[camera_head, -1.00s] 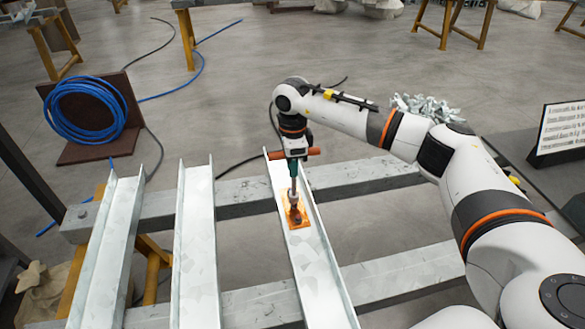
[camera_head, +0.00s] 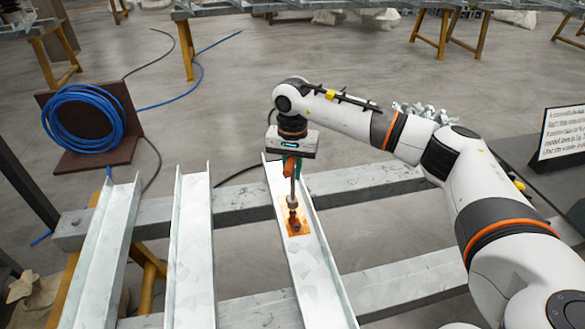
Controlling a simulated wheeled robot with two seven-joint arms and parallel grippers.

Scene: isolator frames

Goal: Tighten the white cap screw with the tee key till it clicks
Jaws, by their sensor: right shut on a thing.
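My right gripper (camera_head: 291,167) points down over the right-hand steel channel (camera_head: 318,270), shut on the tee key. The key's orange handle (camera_head: 291,166) shows nearly end-on between the fingers. Its thin shaft (camera_head: 292,190) runs down, close to upright, to a dark brownish fitting on an orange plate (camera_head: 297,226) in the channel. The key's lower end meets this fitting. I cannot make out the white cap screw; it seems hidden at the foot of the key. My left gripper is not in view.
Two more channels (camera_head: 188,265) (camera_head: 100,250) lie to the left across grey beams (camera_head: 350,185). A blue hose coil (camera_head: 83,118) rests on a brown stand behind. A heap of metal parts (camera_head: 415,111) and a printed sign (camera_head: 562,130) are at the right.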

